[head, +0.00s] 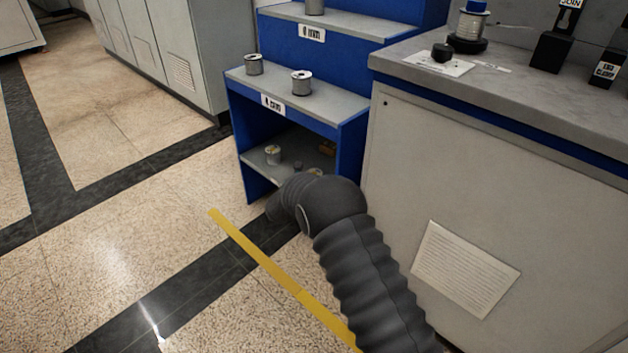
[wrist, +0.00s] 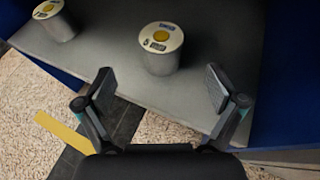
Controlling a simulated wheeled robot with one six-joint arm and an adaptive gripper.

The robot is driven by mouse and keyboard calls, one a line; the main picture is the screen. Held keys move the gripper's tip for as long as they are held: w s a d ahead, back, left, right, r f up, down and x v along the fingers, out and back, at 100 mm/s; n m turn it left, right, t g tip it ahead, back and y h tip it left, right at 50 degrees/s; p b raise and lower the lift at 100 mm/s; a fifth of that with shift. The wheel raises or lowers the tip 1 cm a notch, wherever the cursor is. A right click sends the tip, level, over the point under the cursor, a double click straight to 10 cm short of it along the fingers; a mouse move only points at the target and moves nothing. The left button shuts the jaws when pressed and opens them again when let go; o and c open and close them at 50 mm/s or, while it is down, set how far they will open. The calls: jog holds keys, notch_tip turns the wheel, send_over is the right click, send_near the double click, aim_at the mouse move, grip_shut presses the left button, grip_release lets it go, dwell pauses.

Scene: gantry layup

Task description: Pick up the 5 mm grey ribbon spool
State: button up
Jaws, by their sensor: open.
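Two grey spools with pale tops and yellow centres stand upright on the lower grey shelf in the wrist view, a near spool (wrist: 160,60) at top centre and another spool (wrist: 52,22) at top left. The near spool has small blue and dark labels on top; I cannot read a size. My gripper (wrist: 160,88) is open and empty, its fingers spread just short of the near spool.
The blue stepped rack (head: 352,145) has a middle shelf (head: 325,105) with two grey spools (head: 254,65) (head: 301,83) above the lower one. A grey workbench (head: 450,160) stands close on the right. Its top bears a spool on a stand (head: 470,25). Open floor (head: 130,215) lies left.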

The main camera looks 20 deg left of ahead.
jog(key=shift+x, duration=4.55)
jog(key=shift+d+f, duration=0.1)
jog(key=shift+f, duration=0.05)
jog(key=c, duration=1.7)
